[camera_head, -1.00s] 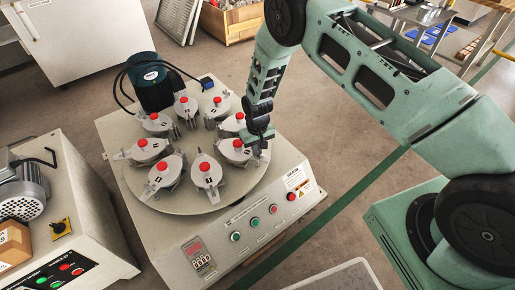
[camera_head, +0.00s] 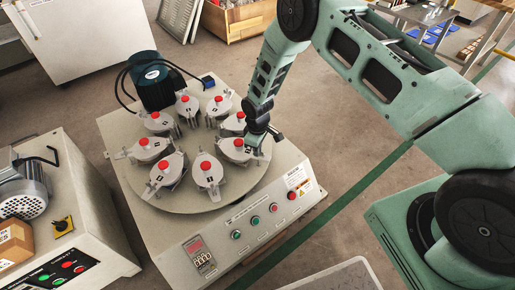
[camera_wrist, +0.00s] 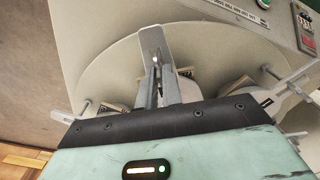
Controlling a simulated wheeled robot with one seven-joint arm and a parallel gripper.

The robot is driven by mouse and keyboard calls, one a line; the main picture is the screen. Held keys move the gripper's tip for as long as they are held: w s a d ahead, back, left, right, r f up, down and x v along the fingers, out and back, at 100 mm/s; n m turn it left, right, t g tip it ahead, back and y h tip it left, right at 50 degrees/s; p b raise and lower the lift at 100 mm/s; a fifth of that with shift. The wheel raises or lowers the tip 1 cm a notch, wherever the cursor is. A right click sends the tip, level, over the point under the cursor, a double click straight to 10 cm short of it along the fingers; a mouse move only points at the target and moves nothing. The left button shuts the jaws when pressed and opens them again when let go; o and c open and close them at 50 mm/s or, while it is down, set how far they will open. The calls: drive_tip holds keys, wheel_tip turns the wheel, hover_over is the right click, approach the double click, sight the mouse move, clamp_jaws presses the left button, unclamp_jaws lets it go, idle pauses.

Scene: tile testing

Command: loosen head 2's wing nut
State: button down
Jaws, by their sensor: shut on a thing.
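My gripper (camera_head: 257,139) is at the right side of the round turntable (camera_head: 217,196), low beside a grey lidded head (camera_head: 236,150) with a red knob. A dark mark near my gripper on that head may be a 2, but it is too small to read surely. In the wrist view my gripper (camera_wrist: 157,62) is shut on a small grey wing nut (camera_wrist: 158,62), at the end of its narrow fingers over the turntable rim. The nut is mostly hidden by the fingers, and my gripper's body covers the head itself.
Several similar heads with red knobs ring the turntable, close to my gripper. A dark green motor (camera_head: 154,82) with black cables stands at the back of the machine. A control panel (camera_head: 250,219) with buttons faces front. Another machine (camera_head: 82,205) stands at left.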

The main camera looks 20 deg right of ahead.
idle(0.5)
drive_tip(key=c, duration=1.6)
unclamp_jaws()
drive_tip(key=shift+o, duration=0.2)
wheel_tip(320, 180, up, 17)
drive_tip(key=p, duration=0.2)
drive_tip(key=shift+r+p, duration=0.2)
drive_tip(key=shift+p, duration=0.15)
